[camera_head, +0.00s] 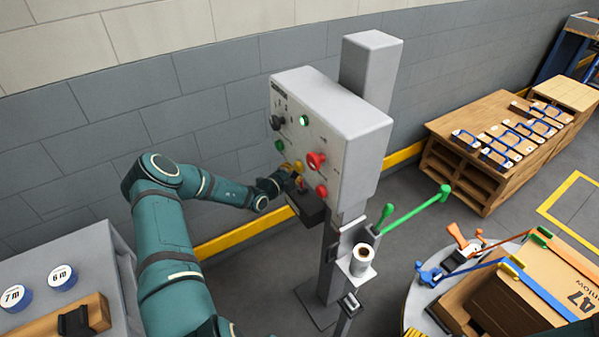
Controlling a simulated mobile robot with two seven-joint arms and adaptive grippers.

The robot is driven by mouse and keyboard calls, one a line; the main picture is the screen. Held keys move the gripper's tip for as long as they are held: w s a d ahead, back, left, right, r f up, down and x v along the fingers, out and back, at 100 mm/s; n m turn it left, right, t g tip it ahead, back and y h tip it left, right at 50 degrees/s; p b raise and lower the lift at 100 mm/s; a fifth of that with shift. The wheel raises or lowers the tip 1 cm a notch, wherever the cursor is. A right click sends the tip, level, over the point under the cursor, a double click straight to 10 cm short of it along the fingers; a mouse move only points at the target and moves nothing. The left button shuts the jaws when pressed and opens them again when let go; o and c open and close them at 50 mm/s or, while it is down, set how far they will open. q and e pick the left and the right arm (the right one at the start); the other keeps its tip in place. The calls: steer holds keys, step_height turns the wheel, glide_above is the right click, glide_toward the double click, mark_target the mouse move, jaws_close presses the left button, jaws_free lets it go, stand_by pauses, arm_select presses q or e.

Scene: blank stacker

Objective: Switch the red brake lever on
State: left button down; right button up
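A grey control box (345,120) on a post carries knobs and buttons on its slanted face. My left gripper (284,181) is at the lower left of the box, right beside that part. The gripper is small and dark here; I cannot tell whether its fingers are open, shut or touching the part. My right gripper is not in view.
A red knob (316,160), a red button (321,191) and a black knob (277,122) sit on the box. A green-handled bar (415,208) and a white roll (363,257) stand at its lower right. A round table with a strapped carton (550,275) is at right.

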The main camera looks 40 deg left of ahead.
arm_select(q)
steer(key=shift+w+a, duration=0.15)
steer(key=shift+a, duration=0.1)
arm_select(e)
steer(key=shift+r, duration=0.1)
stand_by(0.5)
arm_select(q)
steer(key=s+d+r+p, duration=0.1)
steer(key=s+r+p, duration=0.1)
steer(key=s, duration=1.1)
steer(key=shift+d+p, duration=0.2)
steer(key=shift+p, duration=0.4)
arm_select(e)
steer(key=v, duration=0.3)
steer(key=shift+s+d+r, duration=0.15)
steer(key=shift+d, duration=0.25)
